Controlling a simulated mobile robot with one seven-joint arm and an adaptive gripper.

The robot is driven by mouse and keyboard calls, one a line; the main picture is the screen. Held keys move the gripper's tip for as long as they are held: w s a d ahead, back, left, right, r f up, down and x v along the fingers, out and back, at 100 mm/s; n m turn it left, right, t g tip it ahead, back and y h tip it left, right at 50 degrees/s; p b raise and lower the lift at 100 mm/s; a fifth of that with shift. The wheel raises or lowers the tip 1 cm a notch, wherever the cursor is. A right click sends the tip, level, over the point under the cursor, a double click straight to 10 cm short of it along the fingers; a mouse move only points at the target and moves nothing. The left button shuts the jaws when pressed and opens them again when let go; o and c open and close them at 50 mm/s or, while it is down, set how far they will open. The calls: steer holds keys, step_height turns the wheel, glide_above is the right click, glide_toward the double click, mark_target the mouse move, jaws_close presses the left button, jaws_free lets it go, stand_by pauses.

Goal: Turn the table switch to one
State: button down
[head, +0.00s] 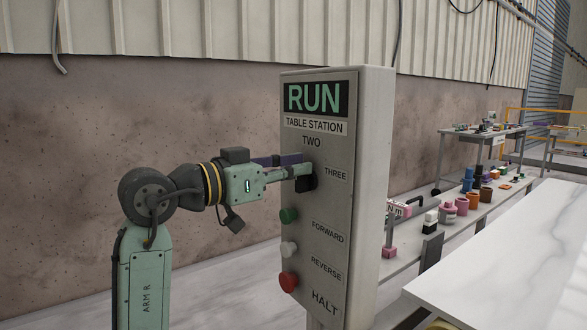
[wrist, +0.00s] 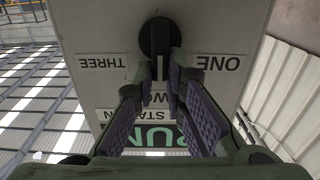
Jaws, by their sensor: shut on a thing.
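The table switch is a round black knob (head: 307,183) on the front of a grey control box (head: 368,130) headed RUN, TABLE STATION. TWO is above the knob and THREE to its right. In the wrist view the panel appears upside down, with the knob (wrist: 155,35) at the top, ONE at right, THREE at left, and TWO partly hidden between the fingers. My gripper (head: 305,170) reaches in from the left. Its fingertips (wrist: 160,68) are shut on the knob's grip bar, which runs upright in the wrist view, in line with TWO. The fingers hide part of the knob.
Green (head: 288,215), white (head: 289,248) and red (head: 289,282) buttons sit below the knob, close under my gripper. A stone-topped table (head: 520,250) and a bench with several coloured parts stand to the right. A wall is behind.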

steer(key=shift+w+n, duration=0.1)
steer(key=shift+n, duration=0.2)
steer(key=shift+w+a+f+n+p, duration=0.25)
steer(key=shift+n+p, duration=1)
steer(key=shift+n, duration=0.65)
steer(key=shift+w+a+f+n+p, duration=0.2)
steer(key=shift+w+n+p, duration=0.1)
steer(key=shift+n+p, duration=1.3)
steer(key=shift+w+a+f+n+p, duration=0.25)
steer(key=shift+n+p, duration=0.7)
steer(key=shift+n, duration=1.25)
steer(key=shift+w, duration=0.1)
steer(key=c, duration=1.6)
jaws_free()
steer(key=shift+c, duration=0.2)
steer(key=v, duration=1.2)
